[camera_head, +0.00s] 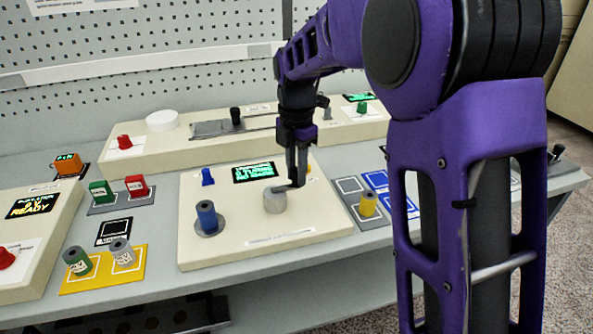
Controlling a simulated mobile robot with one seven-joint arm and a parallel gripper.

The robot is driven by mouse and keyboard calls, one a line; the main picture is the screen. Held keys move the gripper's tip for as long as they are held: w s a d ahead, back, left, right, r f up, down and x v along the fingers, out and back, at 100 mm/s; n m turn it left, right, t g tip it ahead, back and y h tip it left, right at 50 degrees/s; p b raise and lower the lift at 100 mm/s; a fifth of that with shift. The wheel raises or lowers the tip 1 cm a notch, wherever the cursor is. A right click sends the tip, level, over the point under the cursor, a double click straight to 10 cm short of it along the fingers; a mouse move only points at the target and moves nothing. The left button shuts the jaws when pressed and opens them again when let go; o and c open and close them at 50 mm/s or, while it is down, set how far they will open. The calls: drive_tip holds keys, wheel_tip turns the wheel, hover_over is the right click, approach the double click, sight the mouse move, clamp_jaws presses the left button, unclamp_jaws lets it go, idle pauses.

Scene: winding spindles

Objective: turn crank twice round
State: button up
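The crank is a pale grey round hub (275,203) with a short dark arm on top, on the cream winding unit (320,226) in the middle of the table. A blue spool (207,216) stands upright on the same unit, left of the crank. My gripper (297,181) points down from above, with its dark fingertips at the outer end of the crank arm. The fingers look close together, but the crank's handle is hidden there, so I cannot tell whether they grip it.
A small green-lit display (255,172) sits behind the crank. A yellow spool (368,203) stands on a grey pad to the right. Green and grey spools stand on a yellow mat (85,285) at left. A long cream unit (90,160) lies behind. My arm hides the table's right part.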

clamp_jaws()
drive_tip(key=shift+s, duration=0.1)
